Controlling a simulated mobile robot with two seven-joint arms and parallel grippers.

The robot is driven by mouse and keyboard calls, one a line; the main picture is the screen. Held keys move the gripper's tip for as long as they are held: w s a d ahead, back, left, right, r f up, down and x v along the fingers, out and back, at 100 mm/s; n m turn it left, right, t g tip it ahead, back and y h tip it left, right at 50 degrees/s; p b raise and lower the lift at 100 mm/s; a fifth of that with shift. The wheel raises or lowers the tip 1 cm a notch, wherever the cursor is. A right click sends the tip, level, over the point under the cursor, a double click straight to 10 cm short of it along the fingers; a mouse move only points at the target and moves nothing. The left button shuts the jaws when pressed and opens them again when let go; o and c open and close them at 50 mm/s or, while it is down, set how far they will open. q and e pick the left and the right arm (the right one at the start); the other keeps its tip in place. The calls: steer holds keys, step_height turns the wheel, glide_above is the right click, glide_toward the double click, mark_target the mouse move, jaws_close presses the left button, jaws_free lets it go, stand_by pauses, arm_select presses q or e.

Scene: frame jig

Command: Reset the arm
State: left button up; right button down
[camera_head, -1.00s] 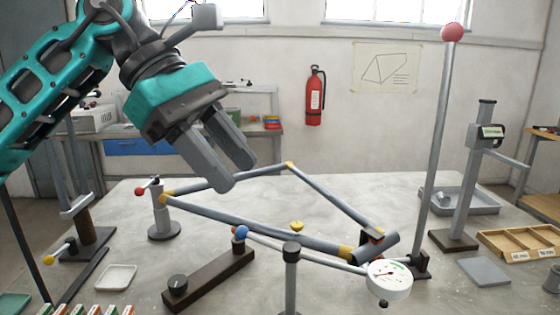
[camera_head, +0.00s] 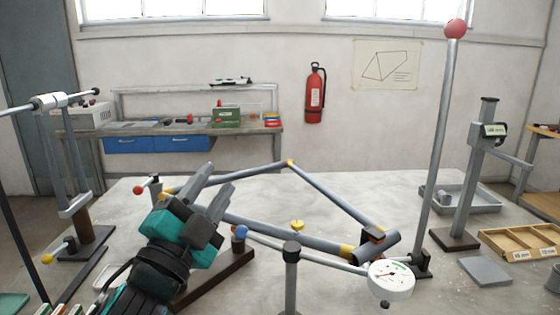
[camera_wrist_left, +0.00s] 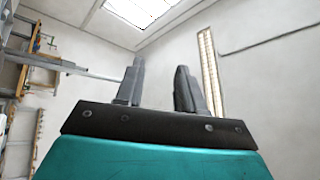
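My left gripper (camera_head: 208,188) is at the lower left of the head view, in front of the left end of the tube frame (camera_head: 330,196). Its two fingers point up and away with a gap between them. In the left wrist view the fingers (camera_wrist_left: 160,88) stand apart with nothing between them, against wall and ceiling. The frame of grey tubes with yellow joints is over the table; my gripper hides part of its left side. My right gripper is not in view.
A dial gauge (camera_head: 390,280) and a dark post (camera_head: 291,270) stand at the front. A tall rod with a red ball (camera_head: 454,29) rises at the right, near a height gauge (camera_head: 477,170) and a wooden tray (camera_head: 520,241). The table's back middle (camera_head: 360,185) is clear.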

arm_select(q)
steer(key=s+a+f+n+g+y, duration=0.3)
steer(key=f+n, duration=0.1)
steer(key=f, duration=0.3)
steer(key=s+a+f+n+g+y, duration=0.2)
steer(key=f+n+g, duration=0.1)
steer(key=f, duration=0.5)
steer(key=s+a+f+n+g+y, duration=0.3)
steer(key=f+n, duration=0.1)
steer(key=f, duration=0.3)
steer(key=s+a+f+n+g, duration=0.1)
steer(key=s+f+n+g, duration=0.1)
steer(key=s+f+g, duration=0.5)
steer(key=s+a+f+n+g, duration=0.15)
steer(key=s+f, duration=0.35)
steer(key=s, duration=0.6)
steer(key=w+d+f+t+h+b, duration=0.1)
steer(key=w+d+f+t+b, duration=0.2)
steer(key=w+f+t, duration=0.4)
step_height(320, 180, down, 4)
steer(key=shift+w+f+m+h, duration=0.15)
steer(key=shift+m+h, duration=0.2)
steer(key=shift+h, duration=0.05)
